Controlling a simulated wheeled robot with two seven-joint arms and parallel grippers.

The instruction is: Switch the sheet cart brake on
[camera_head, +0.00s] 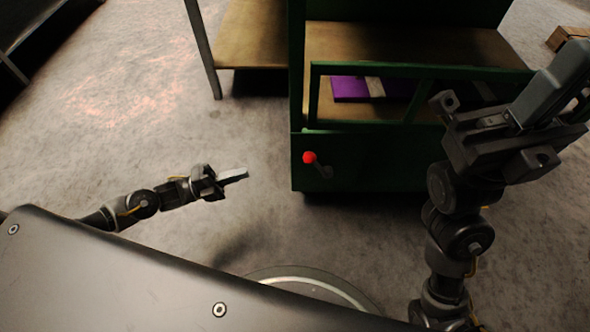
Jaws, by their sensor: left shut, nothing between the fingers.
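The green sheet cart (420,170) stands ahead of me, right of the middle. On its front lower panel is a brake lever with a round red knob (309,157). The short dark stem runs from the knob down and to the right to a pivot (326,172). My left gripper (240,175) is shut and empty. It points right, to the left of the red knob, with a clear gap between them. My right gripper (560,85) is raised at the right, in front of the cart's right side; its finger opening is hard to make out.
A purple item with a pale band (349,89) lies on the cart's brown shelf, behind a green frame. A brown-topped table (250,40) with a grey leg adjoins the cart's left. A small wooden box (566,37) lies far right. The floor left of the cart is clear.

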